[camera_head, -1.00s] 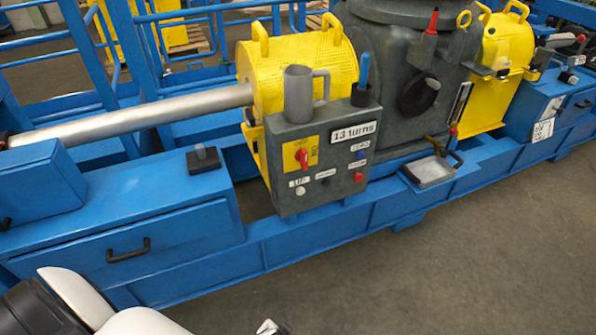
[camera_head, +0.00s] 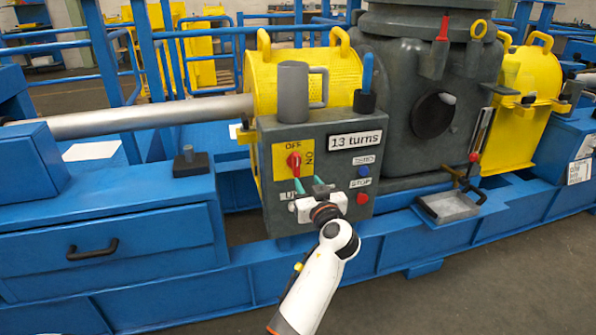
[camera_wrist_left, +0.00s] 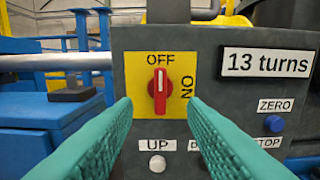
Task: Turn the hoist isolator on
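The hoist isolator is a red rotary knob (camera_head: 294,161) on a yellow plate marked OFF at the top and ON at the right. In the left wrist view the red knob (camera_wrist_left: 159,88) stands upright, its white line pointing to OFF. My left gripper (camera_head: 308,185) is in front of the grey control box (camera_head: 345,163), just below the knob. Its two green fingers (camera_wrist_left: 159,104) are spread on either side of the knob, open and empty, and do not appear to touch it. My right gripper is not in view.
The box carries a "13 turns" display (camera_wrist_left: 267,63), a blue ZERO button (camera_wrist_left: 274,123), a STOP button (camera_head: 362,199) and a white UP button (camera_wrist_left: 157,163).

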